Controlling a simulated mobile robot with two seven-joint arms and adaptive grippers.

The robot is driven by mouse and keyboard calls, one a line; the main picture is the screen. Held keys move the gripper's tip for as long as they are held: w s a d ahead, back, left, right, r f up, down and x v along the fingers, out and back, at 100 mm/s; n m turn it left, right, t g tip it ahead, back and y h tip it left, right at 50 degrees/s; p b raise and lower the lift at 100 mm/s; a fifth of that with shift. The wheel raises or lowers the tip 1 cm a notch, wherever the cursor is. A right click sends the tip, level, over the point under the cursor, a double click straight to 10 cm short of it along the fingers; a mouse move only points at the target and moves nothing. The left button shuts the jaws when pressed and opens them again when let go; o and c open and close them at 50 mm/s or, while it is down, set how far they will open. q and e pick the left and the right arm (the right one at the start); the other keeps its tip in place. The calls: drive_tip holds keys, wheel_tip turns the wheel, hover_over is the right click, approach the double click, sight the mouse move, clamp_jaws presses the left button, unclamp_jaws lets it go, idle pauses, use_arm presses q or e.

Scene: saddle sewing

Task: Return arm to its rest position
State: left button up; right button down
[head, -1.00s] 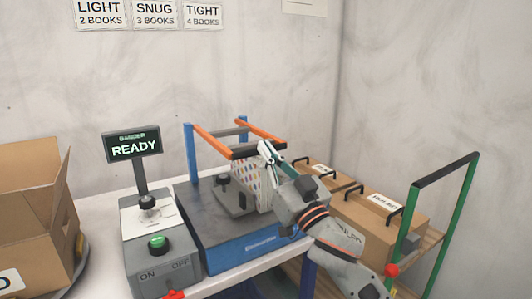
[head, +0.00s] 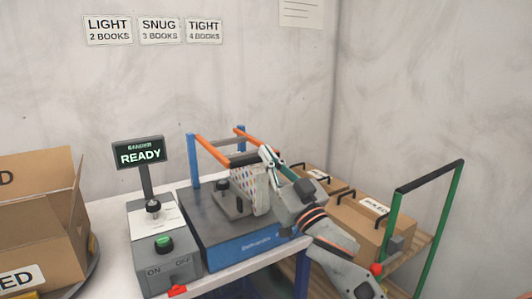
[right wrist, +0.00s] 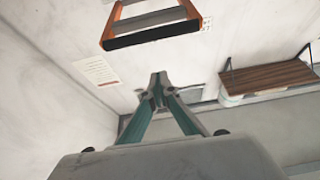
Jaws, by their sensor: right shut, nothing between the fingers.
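My right gripper (head: 268,157) is raised in front of the blue sewing machine (head: 243,250), close to the patterned stack of books (head: 256,183) in the head view. In the right wrist view its teal fingers (right wrist: 158,92) meet at the tips with nothing between them. The right arm comes in from the lower right. The orange-railed frame (head: 210,149) of the machine stands just beyond the gripper; it also shows in the right wrist view (right wrist: 150,42). Whether the gripper touches the books cannot be told. My left gripper is not in view.
A display (head: 139,152) reading READY stands over a control box (head: 165,268) with a green button. An open carton (head: 40,230) is at left. Closed boxes (head: 350,228) sit on a cart with a green-framed handle (head: 430,175) at right.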

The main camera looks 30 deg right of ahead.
drive_tip(key=s+a+f+n+g+y+p, duration=0.1)
drive_tip(key=s+a+f+g+p, duration=0.3)
drive_tip(key=f, duration=1.1)
drive_tip(key=s+f+n+g+b, duration=0.15)
drive_tip(key=s+f, duration=0.45)
drive_tip(key=f, duration=0.8)
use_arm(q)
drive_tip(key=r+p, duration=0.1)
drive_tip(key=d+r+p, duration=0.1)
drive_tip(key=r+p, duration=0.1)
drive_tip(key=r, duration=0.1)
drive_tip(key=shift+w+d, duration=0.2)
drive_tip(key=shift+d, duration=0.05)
use_arm(e)
drive_tip(key=s+a+f+g, duration=0.3)
drive_tip(key=s+f, duration=0.6)
drive_tip(key=f, duration=0.2)
drive_tip(key=s+a+f+n+g, duration=0.1)
drive_tip(key=s+a+f+g, duration=0.3)
drive_tip(key=s+f, duration=0.5)
drive_tip(key=shift+s+f+y, duration=0.3)
drive_tip(key=shift+f+y, duration=0.1)
drive_tip(key=shift+f, duration=0.45)
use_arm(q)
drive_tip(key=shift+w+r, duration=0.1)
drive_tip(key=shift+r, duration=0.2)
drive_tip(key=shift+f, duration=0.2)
